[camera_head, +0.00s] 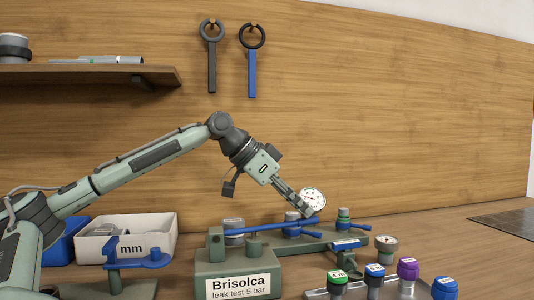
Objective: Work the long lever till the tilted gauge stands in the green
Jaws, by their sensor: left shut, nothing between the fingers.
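A green-grey test pump (238,285) labelled "Brisolca leak test 5 bar" stands on the bench at the lower middle. A long blue lever (268,229) runs from the grey post at its left to the right, low and nearly level. A tilted white round gauge (314,199) stands above the manifold; its needle and any green band are too small to read. My left gripper (312,210) is shut and empty, pointing down and right at the gauge's lower left, close to the lever's far end. I cannot tell whether it touches either. My right gripper is out of view.
A white box (125,240) and a blue bin (65,243) stand left. A shelf (90,76) and two hanging wrenches (252,70) are on the wall.

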